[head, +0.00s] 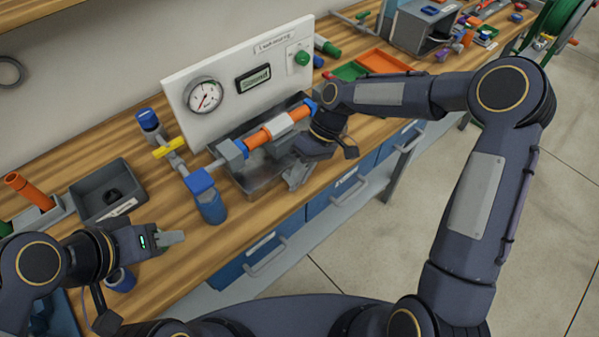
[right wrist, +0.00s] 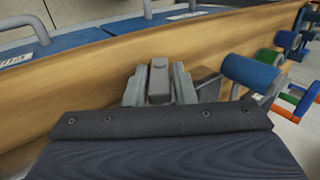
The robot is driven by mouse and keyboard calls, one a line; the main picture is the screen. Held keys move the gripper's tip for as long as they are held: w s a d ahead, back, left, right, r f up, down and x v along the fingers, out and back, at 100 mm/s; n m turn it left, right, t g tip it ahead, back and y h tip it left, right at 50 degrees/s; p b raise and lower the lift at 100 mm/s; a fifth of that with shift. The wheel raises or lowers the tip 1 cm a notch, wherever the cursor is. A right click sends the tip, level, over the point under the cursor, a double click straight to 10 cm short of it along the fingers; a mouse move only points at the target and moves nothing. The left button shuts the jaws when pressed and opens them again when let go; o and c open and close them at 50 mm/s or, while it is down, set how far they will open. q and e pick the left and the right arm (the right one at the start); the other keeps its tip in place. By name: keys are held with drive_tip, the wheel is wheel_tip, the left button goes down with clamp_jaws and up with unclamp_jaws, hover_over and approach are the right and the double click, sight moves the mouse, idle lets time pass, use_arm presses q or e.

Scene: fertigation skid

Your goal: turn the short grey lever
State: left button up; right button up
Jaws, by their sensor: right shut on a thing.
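The short grey lever (right wrist: 158,82) is a narrow grey bar, seen between the two fingers of my right gripper (right wrist: 158,92) in the right wrist view. The fingers are shut on it. In the head view my right gripper (head: 297,174) is low at the front of the pipe assembly, beside the metal tray; the lever cannot be made out there. My left gripper (head: 172,238) is over the bench at the lower left, apart from the skid. Its fingers point right, with nothing visible in them; their gap is unclear.
An orange, white and blue pipe (head: 268,131) runs before a white panel (head: 225,72) with a gauge (head: 204,96). A yellow handle (head: 168,148) and blue-capped fittings stand at the left. A dark bin (head: 92,202) is further left. Blue drawers (head: 333,205) are below.

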drive_tip(key=shift+w, duration=0.1)
idle(0.4)
drive_tip(key=o, duration=0.9)
drive_tip(key=shift+c, duration=0.2)
drive_tip(key=shift+r, duration=0.1)
drive_tip(key=v, duration=0.7)
drive_tip(key=shift+w+d+r+b, duration=0.15)
drive_tip(key=shift+d+r+b, duration=0.1)
drive_tip(key=shift+b, duration=0.2)
drive_tip(key=shift+f, duration=0.1)
